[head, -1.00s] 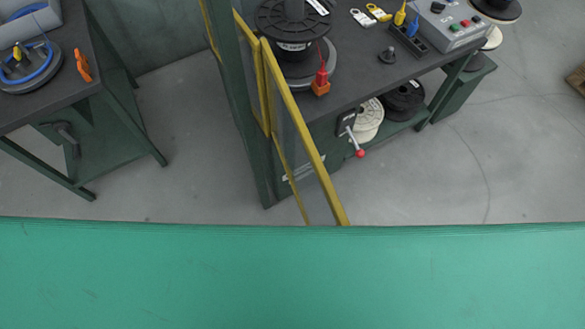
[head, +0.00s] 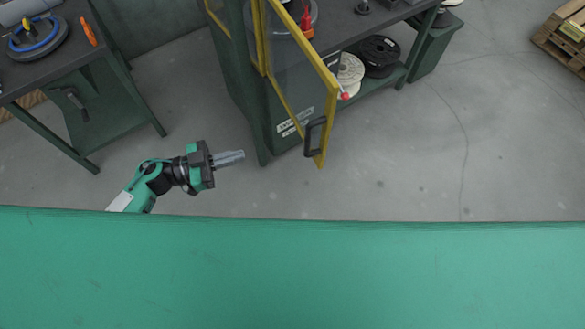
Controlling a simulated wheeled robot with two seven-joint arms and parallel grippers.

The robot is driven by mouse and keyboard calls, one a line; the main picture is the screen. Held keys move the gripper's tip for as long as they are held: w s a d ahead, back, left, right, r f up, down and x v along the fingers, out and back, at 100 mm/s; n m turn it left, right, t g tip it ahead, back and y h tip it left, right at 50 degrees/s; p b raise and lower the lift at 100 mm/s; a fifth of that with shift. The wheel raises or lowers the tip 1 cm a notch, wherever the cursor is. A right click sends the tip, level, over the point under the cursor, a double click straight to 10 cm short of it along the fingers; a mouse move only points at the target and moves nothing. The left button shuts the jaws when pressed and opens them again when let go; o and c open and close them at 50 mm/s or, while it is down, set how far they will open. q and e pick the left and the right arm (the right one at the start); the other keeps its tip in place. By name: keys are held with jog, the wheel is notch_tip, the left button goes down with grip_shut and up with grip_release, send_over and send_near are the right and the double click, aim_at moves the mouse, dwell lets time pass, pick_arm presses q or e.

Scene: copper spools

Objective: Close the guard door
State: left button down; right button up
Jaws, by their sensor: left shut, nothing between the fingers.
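The guard door (head: 330,108) is a clear panel in a yellow frame, hinged on the dark green machine bench. It stands open, swung out toward me. Its black handle (head: 309,138) is near the lower free corner. My left gripper (head: 240,157) is shut and empty, pointing right, to the left of the door and apart from the handle. My right gripper is not in view.
A dark workbench (head: 100,100) with a blue-ringed spool and an orange tool stands at the left. White and black spools (head: 378,55) sit on the machine's lower shelf. A wooden pallet (head: 562,40) lies at the far right. The grey floor right of the door is clear.

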pick_arm(q)
jog(key=w+d+g+p, duration=0.1)
jog(key=w+d+p, duration=0.1)
jog(key=d, duration=1.2)
jog(key=shift+w+r+p, duration=0.3)
jog(key=shift+r+p, duration=0.05)
jog(key=shift+p, duration=0.5)
jog(key=shift+d, duration=0.1)
